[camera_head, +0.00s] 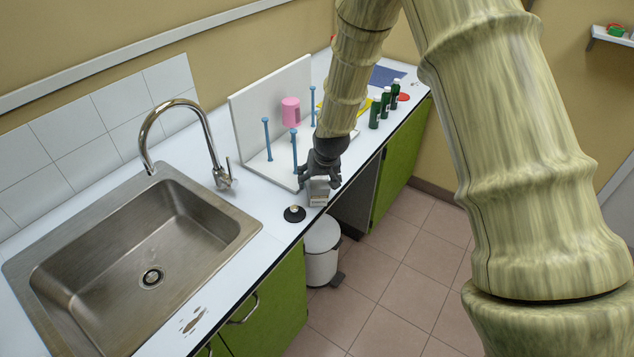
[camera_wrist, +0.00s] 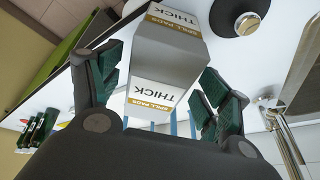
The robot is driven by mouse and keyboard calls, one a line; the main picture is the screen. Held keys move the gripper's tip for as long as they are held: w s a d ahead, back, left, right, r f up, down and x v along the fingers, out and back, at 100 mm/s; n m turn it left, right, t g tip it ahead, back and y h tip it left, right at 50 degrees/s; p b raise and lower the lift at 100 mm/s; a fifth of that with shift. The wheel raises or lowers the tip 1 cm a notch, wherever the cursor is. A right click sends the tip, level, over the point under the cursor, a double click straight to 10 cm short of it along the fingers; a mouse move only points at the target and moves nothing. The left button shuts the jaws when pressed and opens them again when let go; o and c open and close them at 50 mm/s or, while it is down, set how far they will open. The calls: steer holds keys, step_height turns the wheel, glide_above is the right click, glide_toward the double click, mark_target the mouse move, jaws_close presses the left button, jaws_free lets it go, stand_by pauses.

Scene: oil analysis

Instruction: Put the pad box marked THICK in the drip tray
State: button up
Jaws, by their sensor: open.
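The white and grey pad box marked THICK (camera_wrist: 165,62), with gold "SPILL PADS" bands, sits between my gripper's fingers in the wrist view. In the head view the box (camera_head: 319,193) stands on the white counter near its front edge, just below my gripper (camera_head: 319,180). My gripper (camera_wrist: 163,88) is open, with a dark green-padded finger on either side of the box. I cannot make out whether the pads touch it. No drip tray can be identified for certain; a yellow item (camera_head: 366,104) farther along the counter is partly hidden by my arm.
A black round stopper (camera_head: 294,215) lies left of the box. The steel sink (camera_head: 215,250) is farther left. A white stand with blue posts (camera_head: 268,139) and a pink container (camera_head: 290,111) are behind. Dark green bottles (camera_head: 375,113) stand right. A white bin (camera_head: 322,262) is on the floor.

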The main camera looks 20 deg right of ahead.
steer(key=shift+p+x, duration=0.75)
steer(key=shift+x, duration=0.3)
steer(key=shift+p+x, duration=0.35)
steer(key=shift+x, duration=0.9)
steer(key=shift+d, duration=0.15)
steer(key=c, duration=1)
steer(key=shift+c, duration=0.7)
steer(key=shift+r, duration=0.15)
